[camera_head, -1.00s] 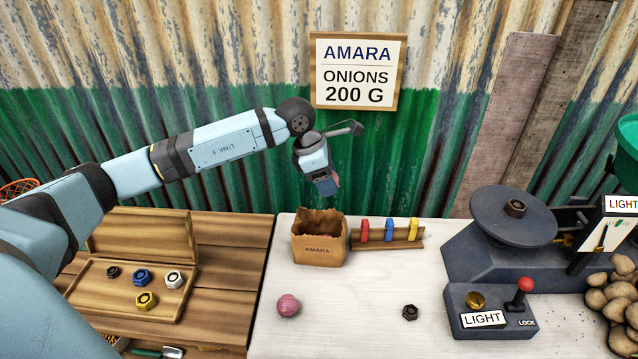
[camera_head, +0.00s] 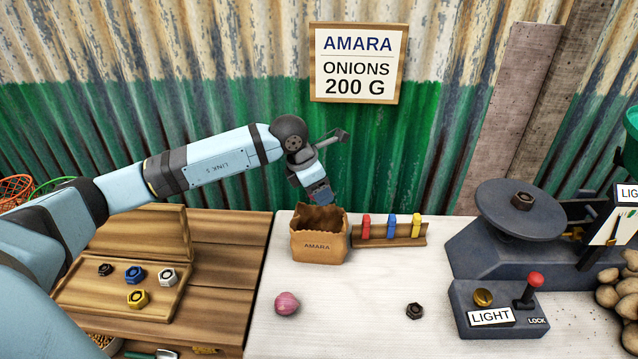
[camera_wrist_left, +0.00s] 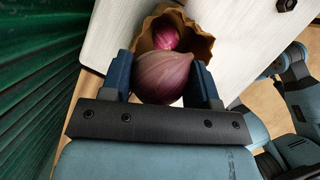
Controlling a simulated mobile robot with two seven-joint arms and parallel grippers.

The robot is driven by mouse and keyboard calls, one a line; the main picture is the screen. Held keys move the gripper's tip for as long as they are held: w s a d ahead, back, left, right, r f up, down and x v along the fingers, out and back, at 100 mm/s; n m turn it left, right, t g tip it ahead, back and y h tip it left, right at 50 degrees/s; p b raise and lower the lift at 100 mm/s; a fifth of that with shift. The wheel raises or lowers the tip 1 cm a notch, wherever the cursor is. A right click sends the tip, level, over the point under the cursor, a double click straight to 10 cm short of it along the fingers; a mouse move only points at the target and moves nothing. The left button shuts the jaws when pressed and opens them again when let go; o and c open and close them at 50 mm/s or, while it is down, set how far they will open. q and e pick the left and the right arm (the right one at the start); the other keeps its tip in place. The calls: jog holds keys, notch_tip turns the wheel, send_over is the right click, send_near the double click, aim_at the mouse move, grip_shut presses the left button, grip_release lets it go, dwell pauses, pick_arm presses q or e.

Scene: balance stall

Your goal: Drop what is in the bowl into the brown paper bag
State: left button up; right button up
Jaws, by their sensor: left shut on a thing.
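The brown paper bag (camera_head: 319,246), marked AMARA, stands open on the white counter. My left gripper (camera_head: 320,194) is just above its mouth, pointing down. In the left wrist view the gripper (camera_wrist_left: 164,85) is shut on a purple onion (camera_wrist_left: 163,76), held over the bag (camera_wrist_left: 202,42). A smaller-looking red onion (camera_wrist_left: 166,38) shows beyond it within the bag's opening. The held onion is hardly visible in the head view. Another onion (camera_head: 287,303) lies on the counter in front of the bag. I cannot make out the bowl for certain. My right gripper is not in view.
A rack with red, blue and yellow clips (camera_head: 390,239) stands right of the bag. A dark nut (camera_head: 414,311) lies on the counter. A scale (camera_head: 519,225) and potatoes (camera_head: 610,295) are at right. A wooden box of nuts (camera_head: 165,303) is at left. The front counter is mostly clear.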

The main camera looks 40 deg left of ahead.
pick_arm(q)
jog(key=o, duration=1)
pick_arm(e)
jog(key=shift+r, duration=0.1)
pick_arm(q)
jog(key=shift+o, duration=0.2)
jog(key=p+v, duration=0.1)
jog(key=v, duration=1.2)
jog(key=shift+s+r, duration=0.15)
jog(key=shift+r, duration=0.2)
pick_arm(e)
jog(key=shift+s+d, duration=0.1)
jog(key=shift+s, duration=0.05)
pick_arm(q)
jog(key=shift+a, duration=0.1)
